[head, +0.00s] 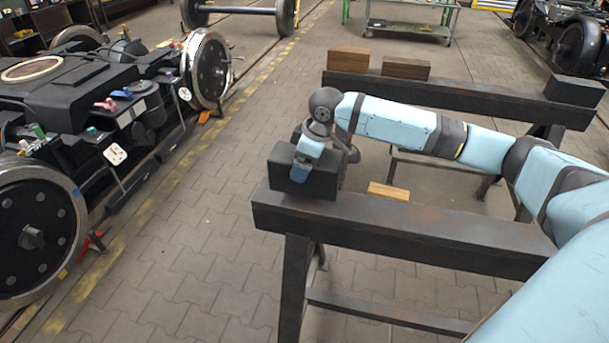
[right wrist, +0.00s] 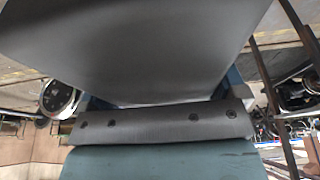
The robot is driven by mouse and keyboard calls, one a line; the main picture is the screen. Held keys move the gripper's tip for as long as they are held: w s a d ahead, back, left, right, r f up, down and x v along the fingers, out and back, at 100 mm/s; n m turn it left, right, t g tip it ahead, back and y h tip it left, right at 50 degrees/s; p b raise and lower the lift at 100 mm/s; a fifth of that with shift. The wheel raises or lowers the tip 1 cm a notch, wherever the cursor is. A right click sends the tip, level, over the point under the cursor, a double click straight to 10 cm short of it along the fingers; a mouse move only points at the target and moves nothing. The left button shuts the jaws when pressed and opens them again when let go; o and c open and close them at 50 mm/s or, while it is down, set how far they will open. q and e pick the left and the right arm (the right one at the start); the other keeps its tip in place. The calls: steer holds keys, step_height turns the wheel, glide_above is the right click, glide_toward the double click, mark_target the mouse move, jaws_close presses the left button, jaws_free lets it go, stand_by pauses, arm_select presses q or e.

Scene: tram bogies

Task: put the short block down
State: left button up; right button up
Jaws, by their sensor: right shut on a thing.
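The short block (head: 320,183) is a dark grey, box-shaped block at the left end of the near trestle's beam (head: 400,226) in the head view. My right gripper (head: 304,172) comes down on it from above and is shut on it. The block looks level and right at the beam's top; I cannot tell whether it touches. In the right wrist view a large grey face (right wrist: 140,45), which looks like the block, fills the upper part close to the camera. My left gripper is not in view.
A far trestle beam (head: 455,97) carries two wooden blocks (head: 348,59) (head: 405,68) and a dark block (head: 575,91). Another wooden block (head: 388,191) shows just behind the near beam. A tram bogie (head: 75,95) stands at left. The paved floor between is clear.

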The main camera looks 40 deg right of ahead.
step_height(320, 180, down, 4)
steer(key=shift+b, duration=0.3)
steer(key=o, duration=1.2)
steer(key=shift+f, duration=0.1)
steer(key=p+v, duration=0.2)
steer(key=v, duration=1)
steer(key=shift+s, duration=0.1)
